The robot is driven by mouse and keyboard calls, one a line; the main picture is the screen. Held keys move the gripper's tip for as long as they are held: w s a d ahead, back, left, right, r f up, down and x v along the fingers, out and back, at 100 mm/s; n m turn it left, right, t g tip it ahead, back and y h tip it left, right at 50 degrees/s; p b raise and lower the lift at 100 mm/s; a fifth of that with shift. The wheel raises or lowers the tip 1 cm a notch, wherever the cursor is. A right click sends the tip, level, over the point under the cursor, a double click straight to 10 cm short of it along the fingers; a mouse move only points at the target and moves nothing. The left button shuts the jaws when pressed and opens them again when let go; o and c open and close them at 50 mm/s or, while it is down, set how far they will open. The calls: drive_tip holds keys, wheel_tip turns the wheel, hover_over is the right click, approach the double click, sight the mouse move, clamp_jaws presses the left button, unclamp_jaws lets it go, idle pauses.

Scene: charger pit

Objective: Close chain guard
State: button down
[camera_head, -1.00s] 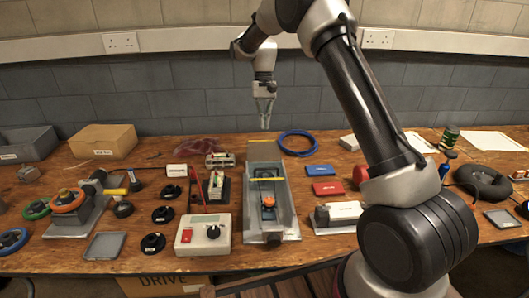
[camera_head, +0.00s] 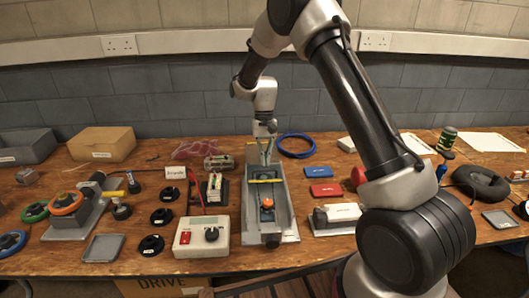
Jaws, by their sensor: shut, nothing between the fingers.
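The chain guard unit is a long grey metal trough (camera_head: 286,215) in the middle of the bench, with an orange-topped part (camera_head: 267,203) inside its near half. A yellow-edged strip (camera_head: 265,181) crosses the trough farther back. A flat grey plate with a yellow edge (camera_head: 252,144) shows at the trough's far end, partly hidden by my gripper. I cannot tell clearly how the plate is hinged. My gripper (camera_head: 265,162) is shut and empty, pointing down over the far end of the trough. Whether it touches the plate cannot be told.
A grey-white unit (camera_head: 336,217) stands at right.

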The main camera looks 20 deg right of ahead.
drive_tip(key=shift+s, duration=0.15)
drive_tip(key=s+a, duration=0.1)
drive_tip(key=s, duration=0.4)
drive_tip(key=s+a, duration=0.1)
drive_tip(key=s, duration=0.5)
drive_tip(key=s+a, duration=0.1)
drive_tip(key=s, duration=0.5)
drive_tip(key=shift+a, duration=0.2)
drive_tip(key=a+v, duration=0.1)
drive_tip(key=v, duration=1)
drive_tip(key=s+d+r+n+t, duration=0.2)
drive_tip(key=s+d+r+t, duration=0.5)
drive_tip(key=s+d+r, duration=0.8)
drive_tip(key=s+d, duration=0.3)
drive_tip(key=shift+s+t+h, duration=0.3)
drive_tip(key=shift+s+t, duration=0.1)
